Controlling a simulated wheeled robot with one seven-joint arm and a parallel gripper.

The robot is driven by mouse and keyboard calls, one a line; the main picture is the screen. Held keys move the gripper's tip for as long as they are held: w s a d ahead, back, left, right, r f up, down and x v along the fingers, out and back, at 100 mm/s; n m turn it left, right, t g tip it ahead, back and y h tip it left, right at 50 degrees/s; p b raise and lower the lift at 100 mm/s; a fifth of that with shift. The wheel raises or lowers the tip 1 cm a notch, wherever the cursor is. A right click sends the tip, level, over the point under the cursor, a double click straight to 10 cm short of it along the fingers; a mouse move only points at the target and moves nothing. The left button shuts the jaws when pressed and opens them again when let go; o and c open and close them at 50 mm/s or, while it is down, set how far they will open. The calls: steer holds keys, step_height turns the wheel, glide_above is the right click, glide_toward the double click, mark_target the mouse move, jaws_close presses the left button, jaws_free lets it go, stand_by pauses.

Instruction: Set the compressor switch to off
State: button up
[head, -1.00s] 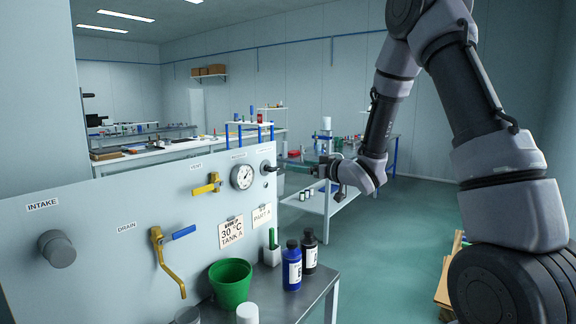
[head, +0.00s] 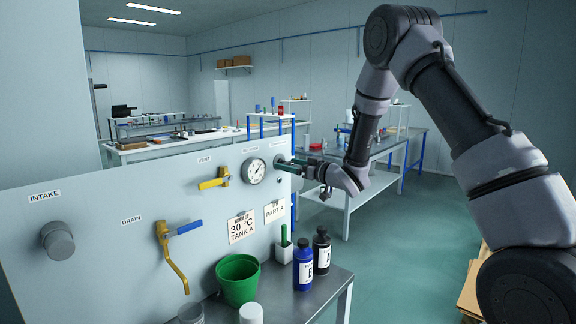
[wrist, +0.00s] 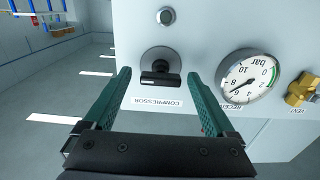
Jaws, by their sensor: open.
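The compressor switch (wrist: 160,72) is a black rotary knob with a bar handle on the light panel, above the upside-down COMPRESSOR label (wrist: 156,102) in the wrist view. Its bar lies roughly level in that view. My gripper (wrist: 157,80) is open, with one green finger on each side of the knob's bar. I cannot tell whether the fingertips touch it. In the head view my gripper (head: 285,163) is at the panel's right end and hides the switch.
A pressure gauge (wrist: 249,77) and a yellow vent valve (wrist: 302,90) are beside the switch. A green bucket (head: 238,279) and two bottles stand on the bench below. Open floor lies right of the panel.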

steer(key=shift+w+a, duration=0.35)
steer(key=shift+a, duration=0.15)
steer(key=c, duration=1.4)
